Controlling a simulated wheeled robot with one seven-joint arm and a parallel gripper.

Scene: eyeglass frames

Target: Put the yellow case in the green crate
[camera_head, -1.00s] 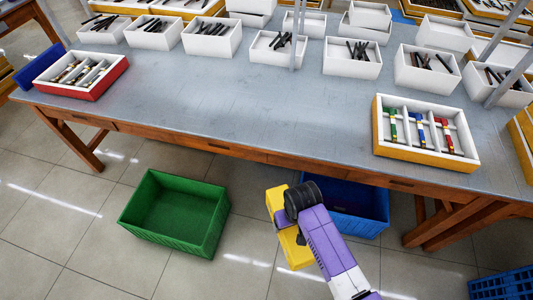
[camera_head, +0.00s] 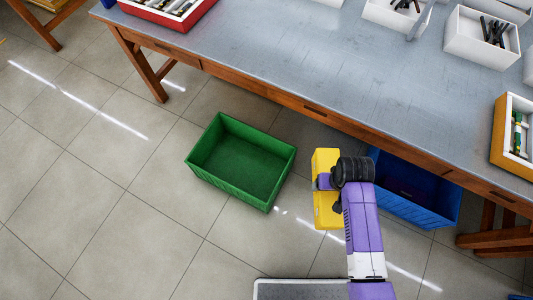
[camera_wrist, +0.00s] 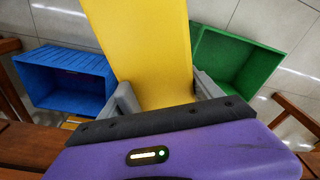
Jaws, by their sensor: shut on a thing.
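The yellow case (camera_head: 326,206) is held in my gripper (camera_head: 325,182), in front of the table in the head view. In the wrist view the yellow case (camera_wrist: 150,50) fills the upper middle, between the two grey fingers of my gripper (camera_wrist: 163,95). The green crate (camera_head: 241,160) stands on the floor to the left of the case, apart from it. It looks empty. In the wrist view the green crate (camera_wrist: 237,58) shows at the right, partly hidden behind the case.
A blue crate (camera_head: 415,198) stands on the floor to the right of my arm, partly under the table (camera_head: 320,75). It also shows in the wrist view (camera_wrist: 65,78). White boxes and coloured trays stand on the table. The tiled floor left of the green crate is clear.

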